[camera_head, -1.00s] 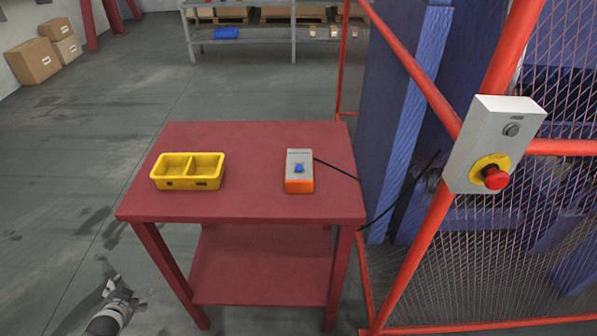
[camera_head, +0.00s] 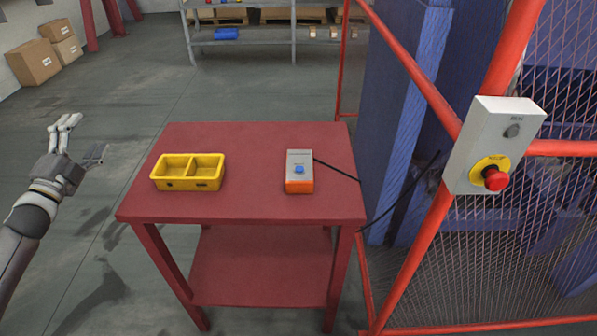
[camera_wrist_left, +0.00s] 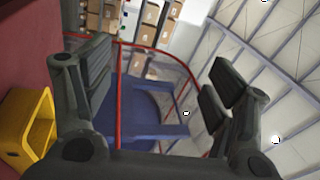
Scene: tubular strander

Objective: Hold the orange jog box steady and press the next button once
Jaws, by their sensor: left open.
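The orange jog box (camera_head: 299,185) lies on the red table (camera_head: 255,207), right of its middle. It has a grey top face with one blue button (camera_head: 299,169) and a black cable leaving to the right. My left gripper (camera_head: 80,138) is open and empty, raised left of the table and well apart from the jog box. Its two spread fingers also show in the left wrist view (camera_wrist_left: 165,95), with nothing between them. The jog box is not in the left wrist view. My right gripper is not in view.
A yellow two-compartment bin (camera_head: 188,184) stands on the table's left, between my left gripper and the jog box. A grey control box with a red emergency button (camera_head: 495,179) hangs on the orange-red fence post at right. The tabletop's middle is clear.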

